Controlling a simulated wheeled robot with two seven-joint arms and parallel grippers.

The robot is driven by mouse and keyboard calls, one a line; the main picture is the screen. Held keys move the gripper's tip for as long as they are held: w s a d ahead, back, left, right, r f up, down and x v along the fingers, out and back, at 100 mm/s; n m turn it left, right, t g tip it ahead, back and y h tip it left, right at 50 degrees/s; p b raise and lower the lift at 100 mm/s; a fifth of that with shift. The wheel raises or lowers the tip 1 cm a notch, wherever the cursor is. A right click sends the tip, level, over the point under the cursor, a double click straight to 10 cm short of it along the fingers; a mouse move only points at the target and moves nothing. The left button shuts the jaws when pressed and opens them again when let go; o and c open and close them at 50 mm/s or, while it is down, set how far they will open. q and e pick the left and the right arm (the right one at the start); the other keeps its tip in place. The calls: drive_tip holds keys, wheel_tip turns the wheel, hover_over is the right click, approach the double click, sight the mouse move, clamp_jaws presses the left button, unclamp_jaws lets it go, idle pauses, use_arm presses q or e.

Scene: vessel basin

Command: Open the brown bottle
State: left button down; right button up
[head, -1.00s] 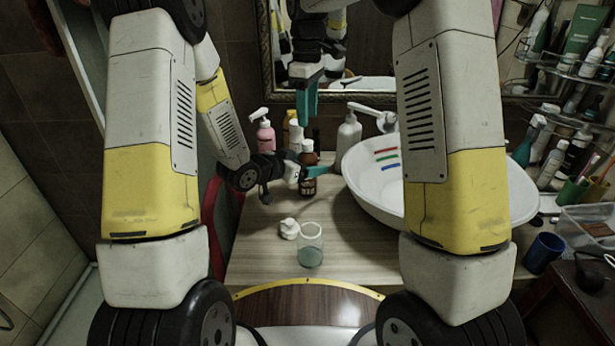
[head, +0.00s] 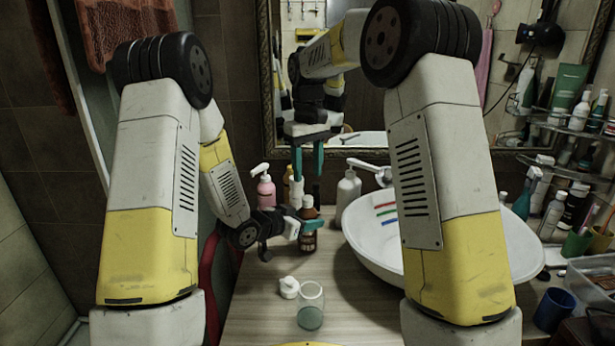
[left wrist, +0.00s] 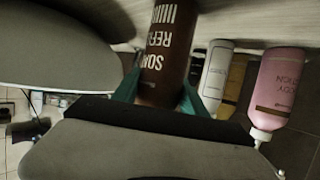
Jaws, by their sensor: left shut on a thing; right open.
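The brown bottle (head: 309,241) stands upright on the counter, left of the basin, with a white cap (head: 307,201) on top. My left gripper (head: 312,224) is shut around its body from the left. In the left wrist view the brown bottle (left wrist: 163,55), with white lettering, sits between the teal fingers (left wrist: 160,92). My right gripper (head: 308,178) points down above the bottle. Its two teal fingers are apart and nothing is between them; the tips appear just above the cap.
A pink pump bottle (head: 266,192) and a white pump bottle (head: 348,190) stand nearby, with an amber bottle (head: 291,187) behind. The white basin (head: 385,245) is to the right. A white object (head: 289,287) and a glass (head: 311,308) stand in front.

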sight(308, 197)
drive_tip(key=m, duration=1.1)
drive_tip(key=shift+m, duration=0.3)
drive_tip(key=m, duration=0.4)
drive_tip(key=shift+m, duration=0.4)
drive_tip(key=m, duration=0.4)
drive_tip(key=shift+m, duration=0.3)
drive_tip(key=m, duration=0.8)
drive_tip(key=shift+m, duration=0.3)
drive_tip(key=m, duration=0.3)
drive_tip(key=shift+m, duration=0.4)
drive_tip(key=shift+f+m, duration=0.3)
wheel_tip(308, 197, down, 7)
drive_tip(key=shift+f, duration=0.15)
